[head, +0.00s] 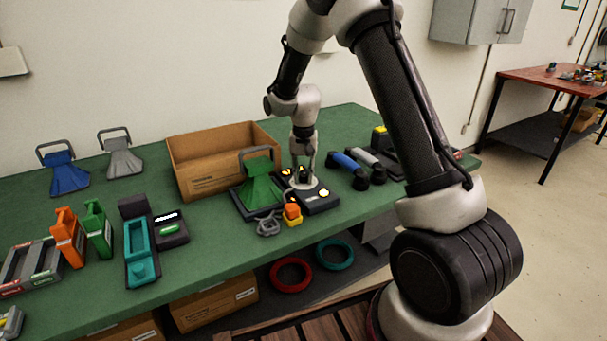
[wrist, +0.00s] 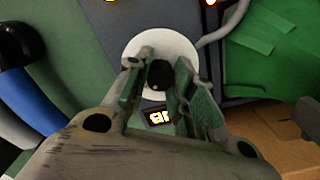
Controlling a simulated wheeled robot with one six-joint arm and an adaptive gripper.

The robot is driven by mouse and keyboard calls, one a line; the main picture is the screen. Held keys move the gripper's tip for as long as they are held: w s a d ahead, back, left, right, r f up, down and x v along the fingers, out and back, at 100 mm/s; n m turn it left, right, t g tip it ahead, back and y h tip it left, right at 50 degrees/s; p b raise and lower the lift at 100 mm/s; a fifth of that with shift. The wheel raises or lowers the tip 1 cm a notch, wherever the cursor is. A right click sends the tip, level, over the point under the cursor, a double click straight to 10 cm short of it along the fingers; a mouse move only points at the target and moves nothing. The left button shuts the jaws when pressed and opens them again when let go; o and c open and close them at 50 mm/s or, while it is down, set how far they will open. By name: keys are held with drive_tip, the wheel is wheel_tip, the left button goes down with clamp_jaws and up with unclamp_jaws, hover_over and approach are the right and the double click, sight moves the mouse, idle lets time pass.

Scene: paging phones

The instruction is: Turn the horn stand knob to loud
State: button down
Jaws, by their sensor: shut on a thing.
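The horn stand (head: 320,203) is a dark box on the green bench, with lit amber marks on its top. Its knob (wrist: 160,74) is black and sits on a round white dial plate (wrist: 183,47). My gripper (wrist: 159,80) points down over the stand and its fingers are shut on the knob. In the head view my gripper (head: 304,177) hides most of the knob. A lit amber label (wrist: 159,117) shows between the fingers, and which setting the knob points to cannot be told. A green horn (head: 263,190) stands at the left of the dial.
A cardboard box (head: 190,178) stands behind the green horn. Blue and grey handsets (head: 345,163) lie close on the right. An orange and yellow piece (head: 292,214) and a grey piece (head: 268,227) lie in front. Blue (head: 64,175) and grey (head: 122,156) horns stand far left.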

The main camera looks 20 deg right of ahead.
sight(304, 175)
drive_tip(key=c, duration=1.2)
unclamp_jaws()
wheel_tip(304, 175, up, 12)
drive_tip(key=shift+s+d+r+n+t, duration=0.75)
drive_tip(key=shift+s+d+r, duration=1.05)
drive_tip(key=shift+s, duration=3.95)
drive_tip(key=shift+s+d+r+n+t, duration=0.85)
drive_tip(key=shift+s+r, duration=1.9)
drive_tip(key=shift+s, duration=3)
drive_tip(key=shift+s+d+r+n+t, duration=0.65)
drive_tip(key=shift+s+d+r, duration=1.2)
drive_tip(key=shift+s, duration=3.9)
